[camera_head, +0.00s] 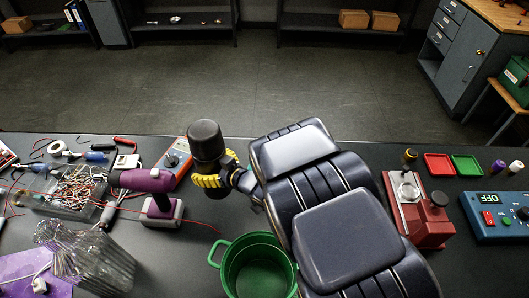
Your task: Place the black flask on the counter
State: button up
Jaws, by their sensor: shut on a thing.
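My gripper (222,176) has yellow-padded fingers and is shut around the lower part of the black flask (205,143). The flask is dark with a rounded cap and looks upright, over the middle of the dark counter (330,143). Whether its base touches the counter or hangs above it cannot be told from this view. My arm comes in from the lower right and hides part of the counter.
A green bucket (258,268) stands below the flask. A purple drill (152,190) and multimeter (178,160) are close on its left. A wire bin (75,190) is further left. A red device (420,215), small trays and a blue power unit (500,213) are right.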

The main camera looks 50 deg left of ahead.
aim_at(202, 127)
notch_tip(202, 127, up, 12)
jog(key=shift+f, duration=0.1)
jog(key=w+d+m+t+h, duration=0.1)
jog(key=w+d+m+t, duration=0.2)
jog(key=w+d, duration=0.5)
jog(key=w+d+m+t, duration=0.2)
jog(key=w+d+t, duration=0.1)
jog(key=w, duration=0.8)
jog(key=w+d+m+t+h, duration=0.1)
jog(key=w+d+m+t, duration=0.2)
jog(key=w+d, duration=0.5)
jog(key=w+d+m+t+h, duration=0.25)
jog(key=w+d, duration=0.45)
jog(key=d, duration=0.4)
jog(key=w+d+m+t+h, duration=0.2)
jog(key=w+d+m, duration=0.1)
jog(key=w+d, duration=0.55)
jog(key=s+d+m+t+h, duration=0.25)
jog(key=d+m+h, duration=0.5)
jog(key=d, duration=2.55)
jog(key=shift+n+g, duration=0.4)
jog(key=shift+n, duration=0.2)
jog(key=shift+a+f, duration=0.15)
jog(key=shift+f, duration=5.2)
jog(key=shift+a+f, duration=0.15)
jog(key=shift+f, duration=5.2)
